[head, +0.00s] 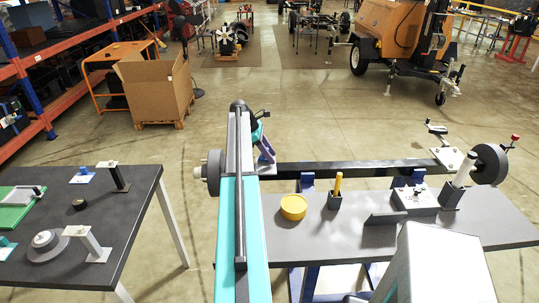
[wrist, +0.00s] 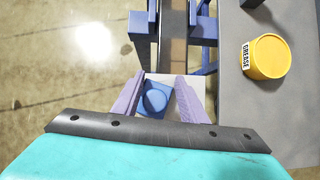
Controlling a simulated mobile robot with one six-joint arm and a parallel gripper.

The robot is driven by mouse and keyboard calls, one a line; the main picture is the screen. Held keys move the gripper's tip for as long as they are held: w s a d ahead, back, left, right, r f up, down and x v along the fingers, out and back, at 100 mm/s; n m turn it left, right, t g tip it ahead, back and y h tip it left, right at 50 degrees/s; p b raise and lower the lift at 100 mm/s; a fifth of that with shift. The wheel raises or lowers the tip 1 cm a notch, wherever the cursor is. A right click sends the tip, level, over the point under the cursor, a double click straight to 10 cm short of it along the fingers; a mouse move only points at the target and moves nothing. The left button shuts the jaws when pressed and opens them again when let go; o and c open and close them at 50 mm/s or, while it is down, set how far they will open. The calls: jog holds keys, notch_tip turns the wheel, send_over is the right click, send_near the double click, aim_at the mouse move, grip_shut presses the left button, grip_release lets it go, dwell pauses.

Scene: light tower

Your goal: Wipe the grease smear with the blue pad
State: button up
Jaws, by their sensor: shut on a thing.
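My gripper (wrist: 158,98) has its two pale purple fingers on either side of the blue pad (wrist: 154,98), which shows a round top between them. In the head view my gripper (head: 264,150) is partly hidden behind my arm, near the left end of a long black axle beam (head: 340,169). In the wrist view the beam (wrist: 173,18) lies just ahead of the fingers, with a brownish patch (wrist: 174,50) on its face that may be the grease smear. I cannot tell whether the pad touches the beam.
A yellow grease tin (head: 293,207), a holder with a yellow stick (head: 337,188) and a grey box (head: 415,198) stand on the dark bench (head: 335,240). Blue supports (head: 307,183) hold the beam. Another table (head: 125,210) with fixtures is at left.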

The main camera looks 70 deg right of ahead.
jog(key=shift+s+d+p, duration=0.2)
jog(key=shift+s+d, duration=0.15)
jog(key=shift+s, duration=0.5)
jog(key=shift+s+d+p, duration=0.2)
jog(key=shift+s+d, duration=0.1)
jog(key=shift+s, duration=0.55)
jog(key=shift+f, duration=0.2)
jog(key=shift+a, duration=0.1)
jog(key=shift+w+a+p, duration=0.2)
jog(key=shift+w+a, duration=0.05)
jog(key=shift+w, duration=0.35)
jog(key=shift+w+a+p, duration=0.2)
jog(key=shift+w, duration=0.45)
jog(key=shift+w+a+p, duration=0.2)
jog(key=shift+w+a, duration=0.05)
jog(key=shift+w, duration=0.35)
jog(key=shift+r+p, duration=0.2)
jog(key=shift+p, duration=0.1)
jog(key=shift+s+d, duration=0.1)
jog(key=shift+s+d, duration=0.3)
jog(key=shift+s, duration=0.45)
jog(key=shift+s+d, duration=0.25)
jog(key=shift+s, duration=0.5)
jog(key=shift+s+d+f, duration=0.1)
jog(key=shift+s, duration=0.2)
jog(key=shift+c, duration=0.9)
